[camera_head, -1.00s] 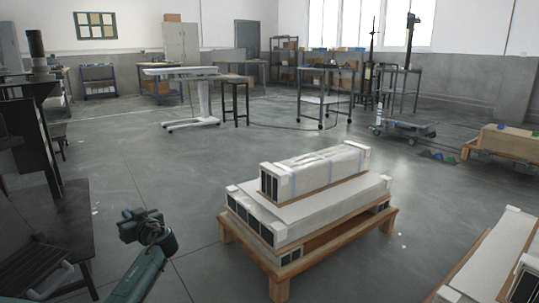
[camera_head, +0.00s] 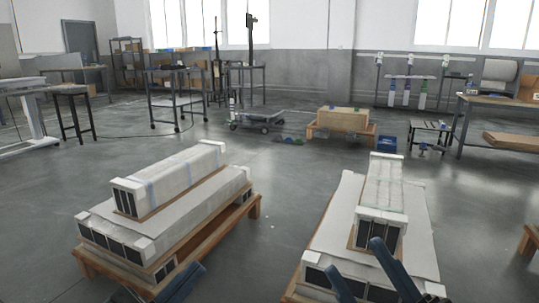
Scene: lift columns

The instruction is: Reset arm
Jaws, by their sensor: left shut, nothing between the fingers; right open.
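Blue-grey parts of my arms reach in along the bottom edge of the head view. My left gripper (camera_head: 182,282) is low, in front of the left stack, partly cut off by the edge; it is shut and empty. My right gripper (camera_head: 372,270) is low, in front of the right stack, with two blue-grey parts standing apart; it is open and empty. Both are largely cut off, and contact with the stacks cannot be told.
A left stack of long white columns (camera_head: 180,178) lies on a low wooden pallet (camera_head: 225,228). A right stack (camera_head: 382,185) lies close by. Bare floor runs between them. Behind are a wheeled cart (camera_head: 262,118), a low wooden bench (camera_head: 342,120) and workbenches.

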